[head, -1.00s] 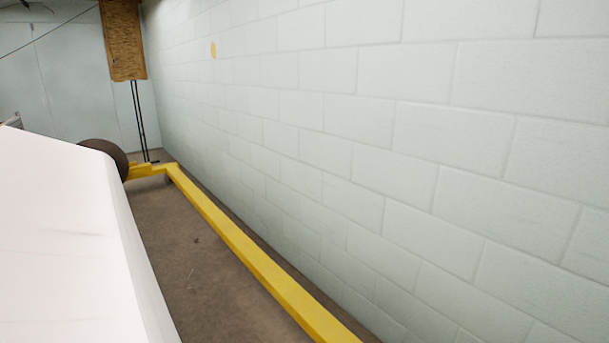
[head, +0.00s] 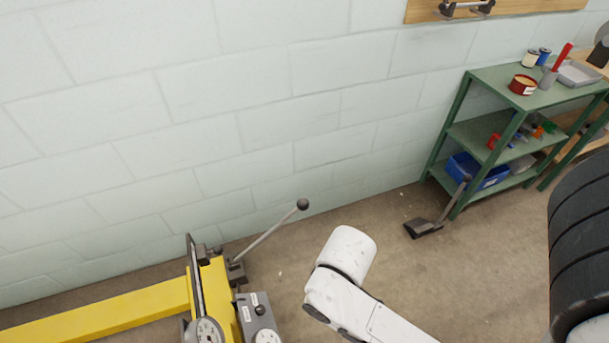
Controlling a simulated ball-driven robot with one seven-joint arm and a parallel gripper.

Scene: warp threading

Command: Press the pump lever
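The pump lever (head: 272,234) is a thin grey rod with a dark ball knob at its upper end. It slants up and to the right from a dark pivot on the yellow frame (head: 120,311), low in the head view. A white arm link of mine stands just right of the lever, with a gap between them in the picture. My gripper is not in view, so I cannot see what its fingers do.
A round gauge (head: 207,331) and a grey control box (head: 258,318) sit by the lever's base. A green shelf (head: 487,130) with tins and a blue bin (head: 478,172) stands right. A black ribbed shape fills the right edge. Floor between is mostly clear.

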